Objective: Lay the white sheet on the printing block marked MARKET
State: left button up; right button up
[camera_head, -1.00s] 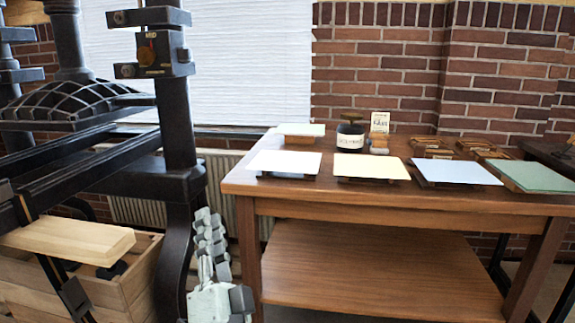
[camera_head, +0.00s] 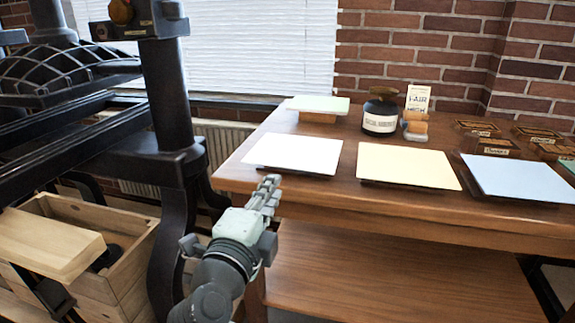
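The white sheet (camera_head: 293,153) lies flat at the front left of the wooden table, raised a little above the top. Several wooden printing blocks with small labels (camera_head: 497,147) sit at the table's right; their words are too small to read, so I cannot tell which is MARKET.
A yellow sheet (camera_head: 407,168) and a blue sheet (camera_head: 523,177) lie right of the white one. A pale green sheet (camera_head: 318,104) rests on a block behind. A dark jar (camera_head: 380,112) and a small card (camera_head: 418,98) stand at the back. A black press (camera_head: 172,110) and wooden crate (camera_head: 125,262) are left.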

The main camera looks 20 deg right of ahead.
aim_at(286, 167)
pick_arm(q)
jog(key=w+r+b, duration=0.2)
jog(key=w+r, duration=0.2)
jog(key=r, duration=0.2)
pick_arm(e)
jog(key=p+x, duration=0.2)
jog(key=x, duration=0.6)
pick_arm(q)
jog(key=shift+s+d+f, duration=0.1)
jog(key=shift+s+f, duration=0.35)
jog(key=shift+f, duration=0.4)
jog(key=shift+s+f, duration=0.5)
jog(key=shift+f, duration=0.35)
jog(key=shift+s+d+f, duration=0.1)
jog(key=shift+s+f, duration=0.35)
jog(key=shift+f, duration=0.4)
pick_arm(e)
jog(key=shift+w+d, duration=0.25)
jog(key=shift+c, duration=0.2)
grip_shut()
pick_arm(q)
jog(key=shift+r, duration=0.2)
pick_arm(e)
notch_tip(286, 167, up, 3)
